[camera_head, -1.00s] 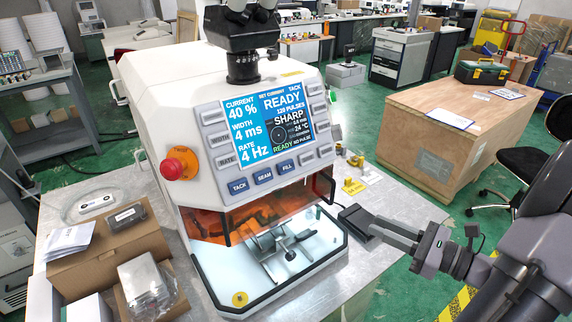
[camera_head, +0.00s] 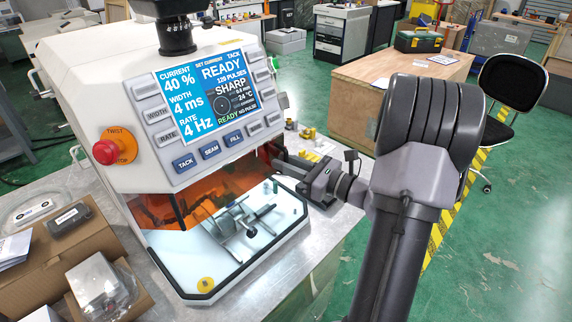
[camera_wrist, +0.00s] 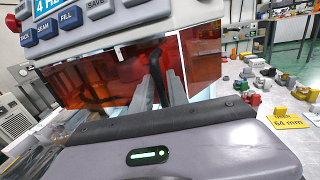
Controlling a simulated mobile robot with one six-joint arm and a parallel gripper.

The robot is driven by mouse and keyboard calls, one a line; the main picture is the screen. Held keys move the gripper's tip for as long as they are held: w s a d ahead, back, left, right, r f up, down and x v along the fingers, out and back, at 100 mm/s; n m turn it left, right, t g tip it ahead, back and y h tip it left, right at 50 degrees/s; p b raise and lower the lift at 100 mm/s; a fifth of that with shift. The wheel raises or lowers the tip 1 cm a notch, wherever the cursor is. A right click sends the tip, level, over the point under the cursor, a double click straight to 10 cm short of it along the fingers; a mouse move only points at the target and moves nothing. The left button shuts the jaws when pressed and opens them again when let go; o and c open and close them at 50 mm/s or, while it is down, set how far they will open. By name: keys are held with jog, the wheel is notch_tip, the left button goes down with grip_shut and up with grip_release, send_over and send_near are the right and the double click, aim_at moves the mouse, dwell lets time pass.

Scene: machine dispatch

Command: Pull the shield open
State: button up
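The shield is an amber see-through panel (camera_head: 185,200) with a dark edge, hanging below the control panel of the white machine (camera_head: 100,100). It covers the upper part of the work opening. It also shows in the wrist view (camera_wrist: 105,80). My gripper (camera_head: 287,163) is at the right end of the shield. In the wrist view, the two grey fingers of my gripper (camera_wrist: 164,80) stand apart, on either side of a dark upright bar at the shield. I see no clear contact between the fingers and the bar.
A metal fixture (camera_head: 238,218) sits on the white floor of the machine. A red stop button (camera_head: 107,151) sticks out at the left, above cardboard boxes (camera_head: 75,245). Small parts and a yellow "64 mm" sign (camera_wrist: 286,121) are on the bench to the right.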

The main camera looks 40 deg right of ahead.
grip_shut()
dwell(1.4)
